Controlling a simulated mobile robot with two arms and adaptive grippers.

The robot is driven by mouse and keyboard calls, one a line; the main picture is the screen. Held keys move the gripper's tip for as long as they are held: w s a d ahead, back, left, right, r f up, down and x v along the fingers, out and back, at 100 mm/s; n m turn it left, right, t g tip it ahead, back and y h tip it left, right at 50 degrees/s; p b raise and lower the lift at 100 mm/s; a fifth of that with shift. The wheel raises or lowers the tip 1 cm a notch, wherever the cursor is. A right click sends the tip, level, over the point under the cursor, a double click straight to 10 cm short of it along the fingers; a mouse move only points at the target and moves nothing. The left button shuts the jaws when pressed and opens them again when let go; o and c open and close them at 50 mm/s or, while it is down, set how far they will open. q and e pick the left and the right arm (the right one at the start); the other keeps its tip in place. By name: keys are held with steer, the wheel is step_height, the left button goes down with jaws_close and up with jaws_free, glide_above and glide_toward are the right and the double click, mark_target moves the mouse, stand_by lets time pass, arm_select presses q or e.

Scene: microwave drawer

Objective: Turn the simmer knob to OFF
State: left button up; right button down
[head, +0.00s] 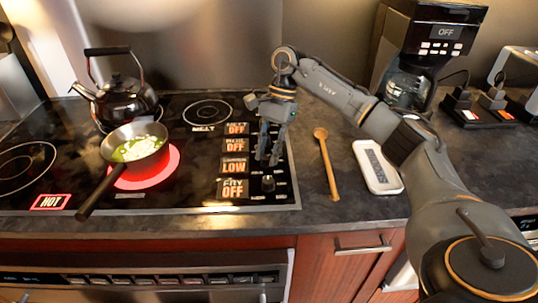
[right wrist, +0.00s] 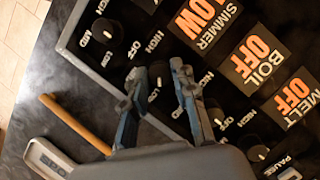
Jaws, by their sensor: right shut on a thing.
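The simmer knob (right wrist: 158,76) is a dark knob on the black cooktop. It shows between my right fingertips in the right wrist view. My right gripper (head: 268,157) reaches down over the knob column in the head view and hides this knob there. In the right wrist view my right gripper (right wrist: 157,75) is shut on the simmer knob, one finger on each side. The simmer display (head: 234,166) reads LOW in orange, also in the right wrist view (right wrist: 203,20). My left gripper is not in view.
The fry knob (head: 268,183) stands just nearer; the boil knob (right wrist: 215,116) is beside a finger. A pan (head: 138,143) sits on a glowing red burner (head: 170,168). A kettle (head: 125,100) stands behind it.

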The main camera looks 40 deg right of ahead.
steer(key=n, duration=0.3)
steer(key=shift+w+g+h+b, duration=0.15)
steer(key=shift+g+h+b, duration=0.15)
steer(key=shift+g+b, duration=0.1)
steer(key=shift+a+n+g, duration=0.1)
steer(key=shift+n+g, duration=0.2)
steer(key=shift+n, duration=0.5)
steer(key=n, duration=0.1)
steer(key=n+h+p, duration=0.1)
steer(key=n, duration=0.1)
steer(key=shift+w+a+r+g+h+p, duration=0.1)
steer(key=shift+g+h+p, duration=0.2)
steer(key=shift+n+h+p, duration=0.4)
steer(key=shift+n, duration=0.9)
steer(key=shift+g, duration=0.3)
steer(key=c, duration=1.1)
jaws_free()
steer(key=shift+o, duration=0.2)
